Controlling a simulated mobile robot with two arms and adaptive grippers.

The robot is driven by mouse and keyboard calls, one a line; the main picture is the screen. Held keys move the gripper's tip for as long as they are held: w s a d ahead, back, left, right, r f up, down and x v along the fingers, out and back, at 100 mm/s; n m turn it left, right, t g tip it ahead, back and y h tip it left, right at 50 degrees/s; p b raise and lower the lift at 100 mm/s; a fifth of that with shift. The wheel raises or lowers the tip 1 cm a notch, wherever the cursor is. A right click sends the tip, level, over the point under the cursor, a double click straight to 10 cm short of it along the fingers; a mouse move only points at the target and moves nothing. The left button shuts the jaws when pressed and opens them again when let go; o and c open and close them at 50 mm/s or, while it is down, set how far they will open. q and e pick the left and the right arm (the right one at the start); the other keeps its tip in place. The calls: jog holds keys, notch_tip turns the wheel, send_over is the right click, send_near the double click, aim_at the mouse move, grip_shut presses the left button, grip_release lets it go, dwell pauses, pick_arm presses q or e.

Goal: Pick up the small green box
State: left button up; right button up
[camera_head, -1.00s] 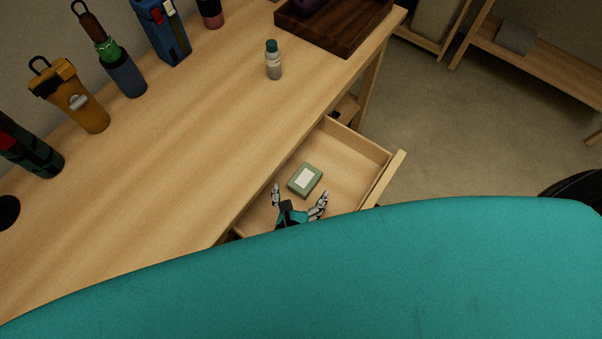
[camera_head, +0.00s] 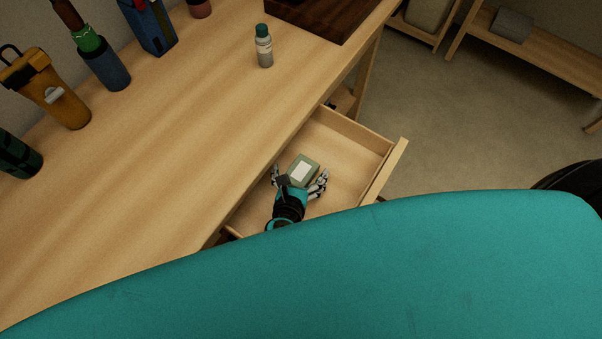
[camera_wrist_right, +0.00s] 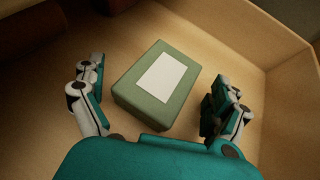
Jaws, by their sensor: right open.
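The small green box (camera_head: 302,170) with a pale label on top lies in the open wooden drawer (camera_head: 347,170). In the right wrist view the green box (camera_wrist_right: 158,84) sits between the spread fingers, turned a little, with visible gaps on both sides. My right gripper (camera_head: 299,177) is open and empty, its fingers on either side of the box's near part in the head view. The right gripper (camera_wrist_right: 160,100) also shows in the wrist view. My left gripper is not in view.
The drawer floor around the box is bare.

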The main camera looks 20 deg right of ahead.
jog(key=shift+c, duration=0.3)
jog(key=c, duration=1.5)
